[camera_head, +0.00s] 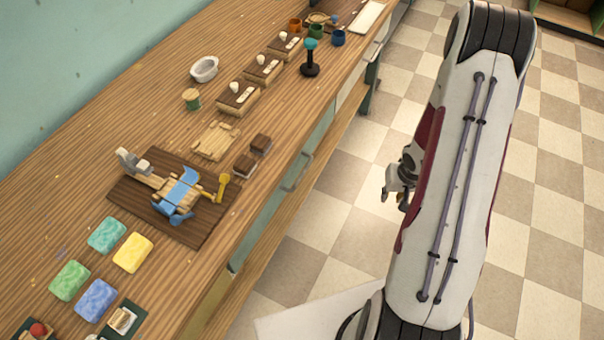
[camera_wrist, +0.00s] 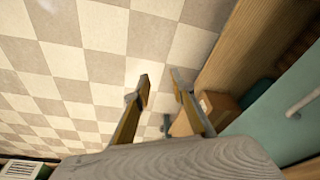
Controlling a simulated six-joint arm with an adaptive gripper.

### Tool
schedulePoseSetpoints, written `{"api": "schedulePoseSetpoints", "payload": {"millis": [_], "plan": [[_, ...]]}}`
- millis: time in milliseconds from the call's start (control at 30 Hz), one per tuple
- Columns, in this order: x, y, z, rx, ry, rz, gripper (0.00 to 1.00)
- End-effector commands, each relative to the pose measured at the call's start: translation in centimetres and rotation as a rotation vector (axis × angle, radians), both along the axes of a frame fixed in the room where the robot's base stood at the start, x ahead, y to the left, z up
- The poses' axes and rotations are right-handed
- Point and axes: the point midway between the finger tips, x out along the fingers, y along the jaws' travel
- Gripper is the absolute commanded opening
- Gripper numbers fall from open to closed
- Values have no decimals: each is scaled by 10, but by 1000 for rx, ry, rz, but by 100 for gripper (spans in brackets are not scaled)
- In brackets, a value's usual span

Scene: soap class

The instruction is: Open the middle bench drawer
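The wooden bench (camera_head: 150,85) runs diagonally through the head view. Its teal middle drawer front (camera_head: 272,222) looks flush with the bench, and a pale bar handle (camera_head: 297,173) sits on it. My gripper (camera_head: 388,196) is over the floor, to the right of the handle and clear of the bench. In the wrist view, the two fingers of my gripper (camera_wrist: 160,88) are apart with only floor between them. A teal front (camera_wrist: 275,112) with a pale handle (camera_wrist: 303,103) is at the right there, away from the fingers; I cannot tell which drawer it is.
A brown box (camera_wrist: 216,108) is under the bench. The checkered floor (camera_head: 330,225) beside it is clear.

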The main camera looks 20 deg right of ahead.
Motion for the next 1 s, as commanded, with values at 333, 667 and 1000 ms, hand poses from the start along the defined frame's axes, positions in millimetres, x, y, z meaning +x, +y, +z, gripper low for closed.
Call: {"api": "schedulePoseSetpoints", "payload": {"millis": [333,667,1000], "plan": [[17,27,-64,172,-142,-35,24],[38,80,-96,435,-315,-88,24],[65,139,-71,772,-481,-129,24]]}}
